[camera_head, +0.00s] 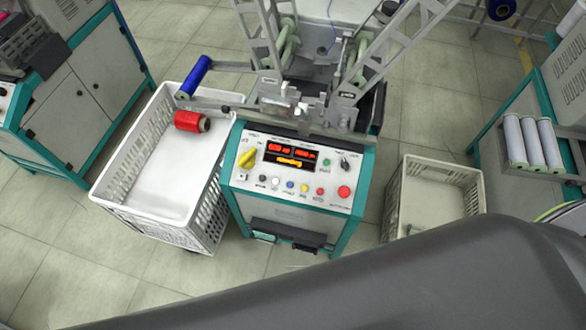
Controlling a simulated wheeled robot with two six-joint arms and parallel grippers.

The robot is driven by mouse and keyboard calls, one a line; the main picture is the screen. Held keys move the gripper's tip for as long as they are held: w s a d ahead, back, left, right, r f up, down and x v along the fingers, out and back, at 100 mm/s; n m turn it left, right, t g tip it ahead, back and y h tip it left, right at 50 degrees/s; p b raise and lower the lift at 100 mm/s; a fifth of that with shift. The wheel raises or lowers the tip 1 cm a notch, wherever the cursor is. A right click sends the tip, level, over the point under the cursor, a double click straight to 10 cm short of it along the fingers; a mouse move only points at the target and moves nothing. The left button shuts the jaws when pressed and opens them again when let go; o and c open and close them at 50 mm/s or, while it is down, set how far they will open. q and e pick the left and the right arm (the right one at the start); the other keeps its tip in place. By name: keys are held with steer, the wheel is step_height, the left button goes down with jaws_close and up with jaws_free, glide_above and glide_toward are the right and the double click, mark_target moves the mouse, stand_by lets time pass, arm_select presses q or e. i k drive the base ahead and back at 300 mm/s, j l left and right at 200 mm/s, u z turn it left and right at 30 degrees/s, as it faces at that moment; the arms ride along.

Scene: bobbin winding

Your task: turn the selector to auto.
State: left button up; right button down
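The control panel (285,198) is on the front of a white and teal winding machine in the middle of the view. A large yellow knob (248,158) sits at the panel's upper left, its handle slanting up to the right. A smaller black switch (345,160) sits at the upper right. I cannot tell for sure which one is the selector. The labels are too small to read, so its setting is unclear. A lit red and amber display (290,155) lies between them. Neither of my grippers is in view.
A grey arm link of mine crosses the bottom right. Another crate (435,165) stands right. A red button (344,192) is at the panel's lower right.

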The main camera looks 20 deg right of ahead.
mark_target(344, 164)
steer(key=z, duration=1)
